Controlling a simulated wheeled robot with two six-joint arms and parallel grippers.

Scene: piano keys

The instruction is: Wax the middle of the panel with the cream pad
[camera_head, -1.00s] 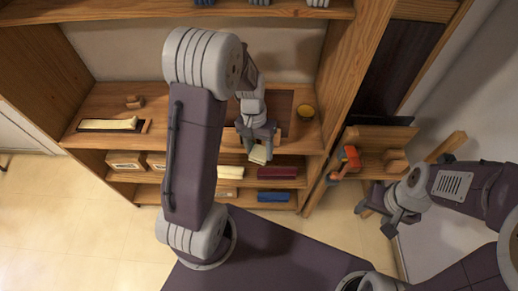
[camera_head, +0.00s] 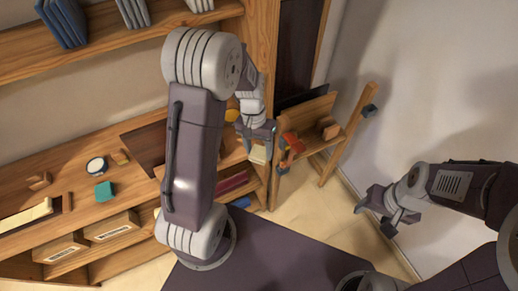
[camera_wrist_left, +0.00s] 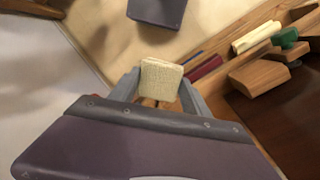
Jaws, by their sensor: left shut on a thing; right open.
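My left gripper (camera_head: 258,150) is shut on the cream pad (camera_head: 258,154), a small pale block held in the air in front of the bench's right end. The wrist view shows the pad (camera_wrist_left: 160,79) squarely between the fingers. A dark brown rectangular panel (camera_head: 145,146) lies on the bench top, left of my left arm, which hides its right part. The pad is apart from it, to its right. My right gripper (camera_head: 378,212) is open and empty at the right, over the floor.
The bench (camera_head: 75,180) holds a round tin (camera_head: 97,166), a teal block (camera_head: 104,191) and a yellow bowl (camera_head: 232,115). Right of it, a wooden stand (camera_head: 318,138) carries an orange-red object (camera_head: 292,145) and wood blocks. A high shelf (camera_head: 100,40) runs above. Open floor (camera_head: 345,215) lies right.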

